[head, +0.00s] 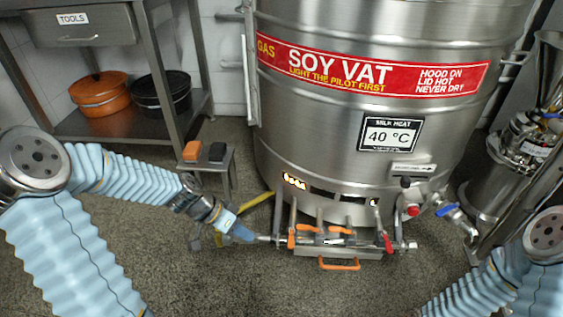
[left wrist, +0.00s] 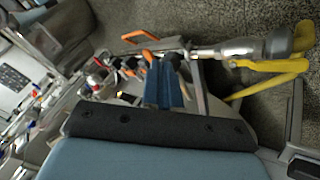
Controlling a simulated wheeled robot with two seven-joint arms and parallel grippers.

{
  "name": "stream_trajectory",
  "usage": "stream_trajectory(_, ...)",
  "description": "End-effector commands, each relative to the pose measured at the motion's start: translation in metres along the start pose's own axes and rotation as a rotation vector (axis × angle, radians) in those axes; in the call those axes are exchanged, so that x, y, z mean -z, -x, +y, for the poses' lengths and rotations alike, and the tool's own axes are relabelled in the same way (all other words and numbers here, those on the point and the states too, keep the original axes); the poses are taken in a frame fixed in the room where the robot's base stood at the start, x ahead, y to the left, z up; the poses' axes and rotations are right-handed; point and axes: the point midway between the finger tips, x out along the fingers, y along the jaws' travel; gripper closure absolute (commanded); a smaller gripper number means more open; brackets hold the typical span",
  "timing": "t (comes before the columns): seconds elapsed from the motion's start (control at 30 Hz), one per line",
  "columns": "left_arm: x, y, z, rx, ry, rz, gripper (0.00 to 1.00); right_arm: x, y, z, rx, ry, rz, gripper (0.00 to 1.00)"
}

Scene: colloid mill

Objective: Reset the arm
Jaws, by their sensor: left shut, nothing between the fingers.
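My left arm reaches in from the left. Its blue-fingered gripper (head: 243,233) is at the left end of the burner's gas pipe, low at the front of the steel soy vat (head: 330,145). In the left wrist view the blue fingers (left wrist: 163,88) are together, with nothing seen between them. They appear close to the pipe, but I cannot tell whether they touch it. My right arm shows at the lower right; its gripper is outside the picture.
The gas pipe carries orange levers (head: 310,228) and a red lever (head: 387,242). A yellow hose (left wrist: 268,66) lies near its left end. A small stand (head: 208,158) is behind my left forearm. A blue-handled valve (head: 446,210) is right. Floor at front centre is clear.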

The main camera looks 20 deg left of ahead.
Motion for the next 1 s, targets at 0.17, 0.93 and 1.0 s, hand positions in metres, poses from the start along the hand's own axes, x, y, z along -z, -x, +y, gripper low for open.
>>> stream_trajectory(0.17, -0.002, -0.012, 0.003, -0.004, 0.03, -0.008, 1.0, 0.0, 0.0, 0.0, 0.0, 0.0, 0.0, 1.0)
stream_trajectory(0.93, -0.113, -0.165, 0.092, 0.231, 0.595, -0.198, 1.0, 0.0, 0.04, -0.017, 0.001, 0.004, 0.0, 1.0)
stream_trajectory(1.0, -0.107, -0.153, 0.1, 0.23, 0.593, -0.199, 1.0, -0.001, 0.055, -0.022, 0.001, 0.005, -0.001, 1.0)
